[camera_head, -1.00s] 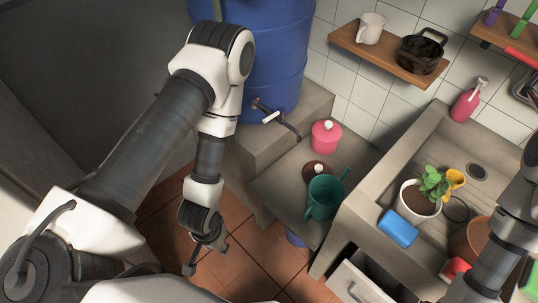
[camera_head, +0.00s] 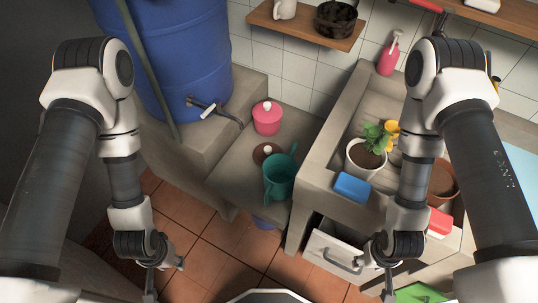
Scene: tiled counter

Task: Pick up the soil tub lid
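A pink tub (camera_head: 267,122) stands upright on the low counter, with a pink lid (camera_head: 266,107) with a white knob on top. A brown round lid (camera_head: 260,154) with a white knob lies just in front of it, partly hidden by the teal watering can (camera_head: 279,180). I cannot tell for certain which is the soil tub lid. My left gripper (camera_head: 167,277) is open and empty over the floor, left of and nearer than both. My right gripper (camera_head: 370,280) is open and empty near the drawer, right of and nearer than both.
The blue barrel (camera_head: 172,65) with a tap (camera_head: 203,107) stands behind left. The sink counter at right holds a potted plant (camera_head: 366,158), a blue sponge-like block (camera_head: 352,187) and a pink bottle (camera_head: 388,55). An open drawer (camera_head: 330,255) juts out below. Floor between my grippers is free.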

